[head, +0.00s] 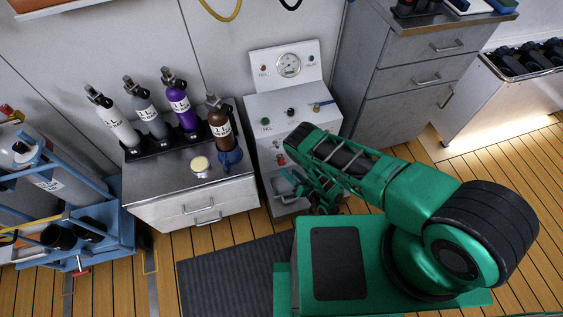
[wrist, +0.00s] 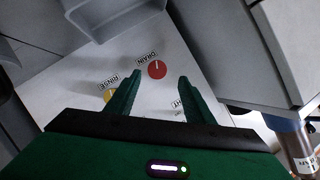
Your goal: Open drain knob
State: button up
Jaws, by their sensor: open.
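The drain knob (wrist: 157,69) is a round red knob with a white mark, on the white panel face (wrist: 60,85) in the wrist view. The word DRAIN is printed beside it, upside down in this view. My gripper (wrist: 158,80) is open and empty, with one green finger on each side of the red knob in the picture. I cannot tell how far the fingertips are from the panel. In the head view my gripper (head: 312,195) is low in front of the panel, and a red knob (head: 281,161) shows just left of my arm.
A yellow RINSE knob (wrist: 109,96) is close to the left finger, partly covered by it. A grey basin (wrist: 108,14) juts out beyond the red knob. In the head view, a cabinet with bottles (head: 190,203) stands left of the panel and grey drawers (head: 403,95) stand right.

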aim_at(283, 164)
jog(key=x, duration=0.9)
jog(key=shift+w+d, duration=0.3)
jog(key=shift+w, duration=0.05)
jog(key=c, duration=1)
jog(key=shift+a, duration=0.25)
jog(key=shift+d, duration=0.2)
